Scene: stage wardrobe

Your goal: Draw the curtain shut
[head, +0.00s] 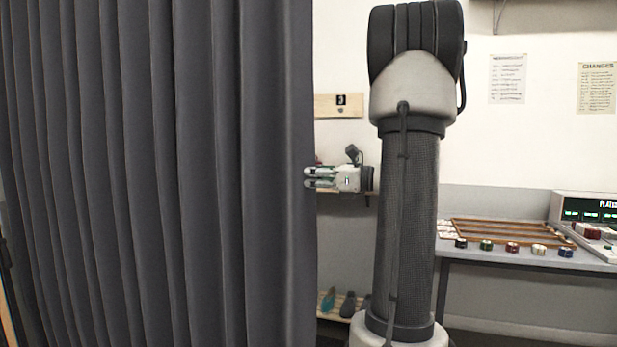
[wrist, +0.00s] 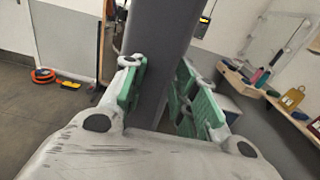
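The dark grey pleated curtain (head: 150,170) hangs across the left half of the head view, with its right edge near the middle. In the wrist view, the curtain edge (wrist: 165,45) stands between the two green-padded fingers of my gripper (wrist: 160,88). The fingers lean in close to it from both sides and appear shut on it. The far finger is hidden in the head view. The curtain covers whatever is behind it.
A table (head: 500,258) on the right carries a wooden rack (head: 510,231), several coloured rolls and a lit console (head: 590,209). Shoes (head: 348,304) stand on a low shelf behind my arm. In the wrist view, an orange ring (wrist: 43,75) lies on the floor.

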